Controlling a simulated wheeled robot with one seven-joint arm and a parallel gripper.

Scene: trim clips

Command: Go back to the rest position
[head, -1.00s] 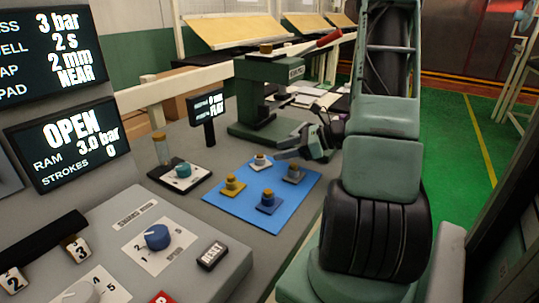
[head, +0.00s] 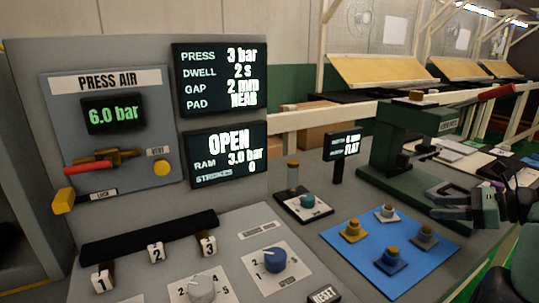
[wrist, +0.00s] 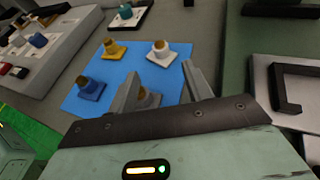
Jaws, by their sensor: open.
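My gripper (head: 447,204) is at the right of the head view, above the right edge of the blue mat (head: 345,259). Its two fingers are apart with nothing held in the wrist view (wrist: 160,82). The mat bears a yellow clip (head: 352,232), a white clip (head: 386,214), a blue clip (head: 391,262) and a grey clip (head: 425,238), all upright. In the wrist view the grey clip (wrist: 150,99) shows between and below my fingers, partly hidden by the gripper. The other clips stand clear of the fingers there.
A green press (head: 392,150) stands just behind the mat. A small post display (head: 341,147) and a dark plate with a teal knob (head: 307,200) are left of it. A control console with knobs (head: 272,261) and screens (head: 222,77) fills the left.

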